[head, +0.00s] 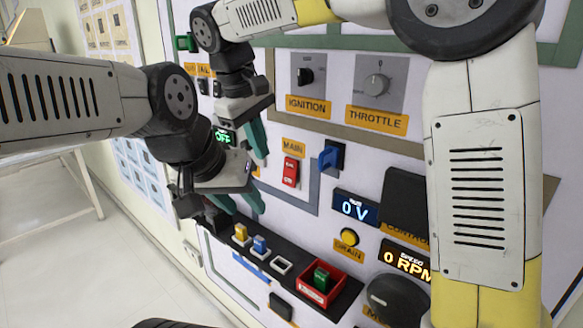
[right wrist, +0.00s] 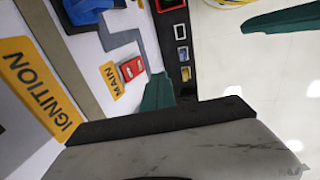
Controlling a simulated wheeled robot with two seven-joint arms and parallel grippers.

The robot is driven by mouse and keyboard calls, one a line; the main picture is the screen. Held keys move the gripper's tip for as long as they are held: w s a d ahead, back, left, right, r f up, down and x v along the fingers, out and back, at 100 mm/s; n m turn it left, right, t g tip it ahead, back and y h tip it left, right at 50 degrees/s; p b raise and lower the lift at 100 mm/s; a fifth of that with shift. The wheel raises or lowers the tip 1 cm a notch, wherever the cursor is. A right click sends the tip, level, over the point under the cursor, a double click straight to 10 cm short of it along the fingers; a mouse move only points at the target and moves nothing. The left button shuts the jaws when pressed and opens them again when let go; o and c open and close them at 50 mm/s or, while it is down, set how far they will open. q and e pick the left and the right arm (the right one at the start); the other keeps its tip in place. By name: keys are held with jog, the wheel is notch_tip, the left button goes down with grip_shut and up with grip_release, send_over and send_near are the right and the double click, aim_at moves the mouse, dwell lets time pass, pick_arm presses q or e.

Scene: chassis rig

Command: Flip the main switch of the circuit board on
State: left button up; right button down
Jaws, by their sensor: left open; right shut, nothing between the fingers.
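The main switch (head: 290,172) is a red rocker on the white panel, below the orange MAIN label (head: 293,147). It also shows in the right wrist view (right wrist: 131,68), beside a green fingertip. My right gripper (head: 259,140) is the upper one, shut and empty, with its green fingers left of the switch and apart from it in the head view. My left gripper (head: 243,203) is open and empty, lower left of the switch, above the black strip. A small green display (head: 223,137) reads OFF, partly framed by my arms. The rocker's position is too small to tell.
A blue lever switch (head: 331,156) sits just right of the main switch. A 0 V display (head: 356,208) and yellow button (head: 349,237) are below. A black strip (head: 262,257) holds coloured blocks and a red box (head: 322,286). Ignition (head: 306,77) and throttle (head: 376,84) knobs are above.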

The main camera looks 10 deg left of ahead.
jog(key=shift+w, duration=0.25)
send_near(288, 185)
notch_tip(288, 185, down, 5)
jog(key=s+a, duration=0.2)
jog(key=w+d, duration=0.1)
jog(key=w+d+f, duration=0.1)
jog(key=w, duration=0.1)
jog(key=shift+d, duration=0.25)
jog(key=shift+w+d+f+t+h, duration=0.15)
jog(key=shift+w+t+h, duration=0.15)
jog(key=shift+t, duration=0.1)
